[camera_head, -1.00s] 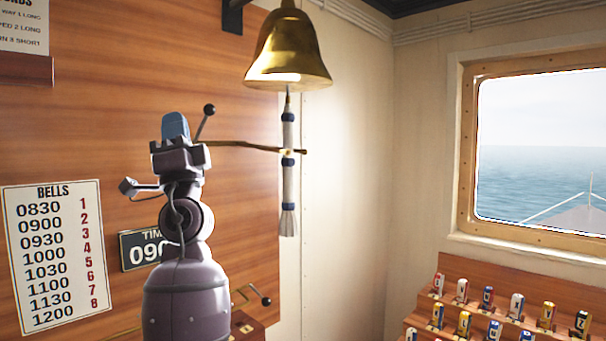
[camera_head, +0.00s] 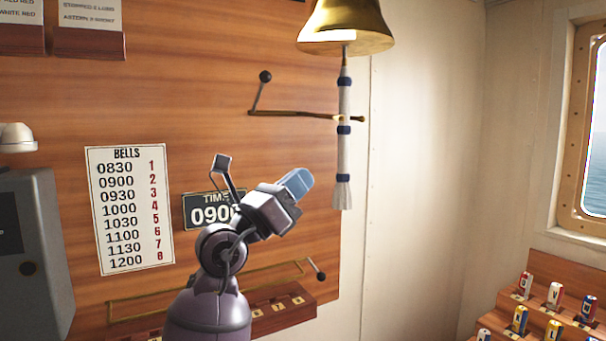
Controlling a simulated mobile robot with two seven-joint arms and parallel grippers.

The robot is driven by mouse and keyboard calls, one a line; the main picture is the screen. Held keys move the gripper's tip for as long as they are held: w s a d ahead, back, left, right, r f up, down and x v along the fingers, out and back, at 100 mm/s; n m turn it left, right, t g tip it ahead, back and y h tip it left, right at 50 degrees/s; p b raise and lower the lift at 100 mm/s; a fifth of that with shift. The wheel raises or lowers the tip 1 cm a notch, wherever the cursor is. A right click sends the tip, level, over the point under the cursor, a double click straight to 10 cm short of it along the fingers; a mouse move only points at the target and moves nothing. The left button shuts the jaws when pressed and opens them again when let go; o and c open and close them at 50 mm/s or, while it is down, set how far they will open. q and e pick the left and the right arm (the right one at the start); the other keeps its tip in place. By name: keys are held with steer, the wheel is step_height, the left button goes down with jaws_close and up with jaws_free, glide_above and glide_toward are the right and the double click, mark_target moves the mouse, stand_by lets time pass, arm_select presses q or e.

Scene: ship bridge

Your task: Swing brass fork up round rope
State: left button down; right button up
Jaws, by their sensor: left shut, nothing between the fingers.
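The brass fork (camera_head: 295,114) stands out level below the bell, with a dark ball-ended lever (camera_head: 261,92) rising from its left end. Its right end meets the white bell rope (camera_head: 344,155) between two blue bands and shows on both sides of it. The rope hangs straight down from the brass bell (camera_head: 346,28). My left gripper (camera_head: 297,183) is shut and empty, below the fork and left of the rope's tassel, apart from both in the picture. It covers part of the time plate. My right gripper is not in view.
The bells chart (camera_head: 129,209) and time plate (camera_head: 203,208) hang there. A grey box (camera_head: 35,250) is left. A stepped rack (camera_head: 565,270) stands right.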

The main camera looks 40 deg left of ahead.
mark_target(333, 119)
arm_select(q)
steer(key=w+d+r+p, duration=0.1)
steer(key=w+d+r, duration=0.1)
steer(key=w+r, duration=0.5)
steer(key=shift+r+p, duration=0.4)
steer(key=shift+r, duration=0.1)
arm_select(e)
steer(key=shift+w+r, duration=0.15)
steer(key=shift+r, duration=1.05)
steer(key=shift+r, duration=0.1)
arm_select(q)
step_height(333, 119, up, 2)
steer(key=p, duration=0.2)
steer(key=shift+s+d+r+p, duration=0.1)
steer(key=shift+r+p, duration=0.15)
steer(key=shift+p, duration=0.15)
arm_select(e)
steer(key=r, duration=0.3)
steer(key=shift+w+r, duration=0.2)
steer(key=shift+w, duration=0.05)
arm_select(q)
steer(key=shift+f, duration=0.1)
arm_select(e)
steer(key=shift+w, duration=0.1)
